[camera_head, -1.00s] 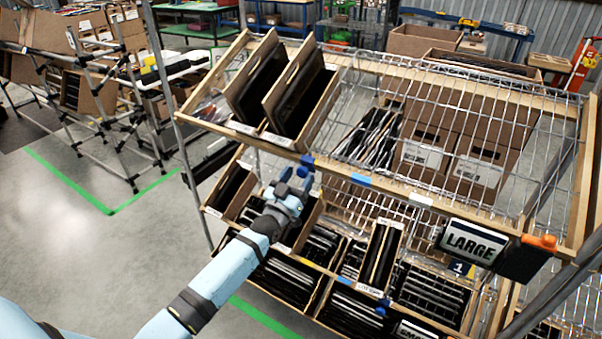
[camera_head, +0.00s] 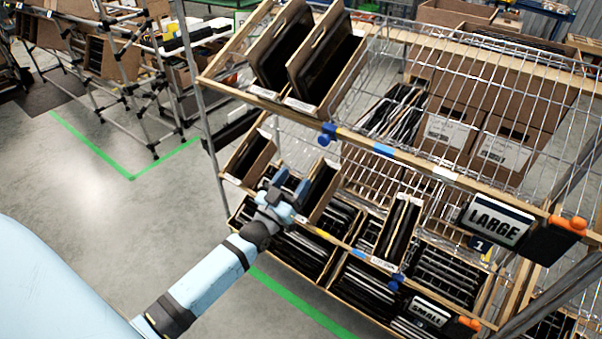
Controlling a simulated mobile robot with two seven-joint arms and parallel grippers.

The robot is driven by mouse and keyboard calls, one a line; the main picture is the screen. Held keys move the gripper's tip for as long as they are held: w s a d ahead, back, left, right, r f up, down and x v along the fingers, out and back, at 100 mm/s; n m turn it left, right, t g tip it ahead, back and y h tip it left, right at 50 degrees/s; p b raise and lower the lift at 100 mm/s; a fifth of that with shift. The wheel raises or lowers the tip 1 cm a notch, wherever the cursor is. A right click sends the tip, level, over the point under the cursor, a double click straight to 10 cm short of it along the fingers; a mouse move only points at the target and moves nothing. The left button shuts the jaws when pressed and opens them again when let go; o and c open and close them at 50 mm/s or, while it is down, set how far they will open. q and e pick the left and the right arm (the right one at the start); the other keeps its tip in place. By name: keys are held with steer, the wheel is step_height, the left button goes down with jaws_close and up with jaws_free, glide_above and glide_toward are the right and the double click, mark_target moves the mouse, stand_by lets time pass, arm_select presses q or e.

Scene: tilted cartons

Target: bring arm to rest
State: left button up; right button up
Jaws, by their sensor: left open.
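My left gripper (camera_head: 287,186) is in front of the lower shelf of the wire rack, its blue fingers apart with nothing seen between them. My light blue left arm (camera_head: 205,284) comes in from the lower left. Tilted cartons (camera_head: 327,57) holding dark flat items stand on the upper shelf, up and right of the gripper. More tilted cartons (camera_head: 248,157) stand on the lower shelf around and behind the gripper. Whether the fingers touch a carton I cannot tell. My right gripper is not in view.
The rack's upper front rail (camera_head: 408,163) runs above and right of the gripper. A LARGE sign (camera_head: 494,221) and a SMALL sign (camera_head: 427,314) hang on the rails. Open grey floor (camera_head: 120,200) with green tape lies left. A tube-frame rack (camera_head: 115,75) stands at back left.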

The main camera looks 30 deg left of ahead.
arm_select(q)
steer(key=s+d+f+m+g+p, duration=0.1)
steer(key=s+d+f+g+p, duration=0.1)
steer(key=s, duration=0.5)
steer(key=s+d+f+g+h+p, duration=0.1)
steer(key=s+d+f+g+p, duration=0.1)
steer(key=s+d+f+g, duration=0.3)
steer(key=s+d+f+m+g+h+p, duration=0.1)
steer(key=s+d+f+g, duration=0.3)
steer(key=s+d, duration=0.4)
steer(key=s+f+p, duration=0.1)
steer(key=s, duration=0.2)
steer(key=shift+s+d+f+m+p, duration=0.15)
steer(key=shift+d+f+m+p, duration=0.15)
steer(key=shift+d+p, duration=0.1)
stand_by(0.4)
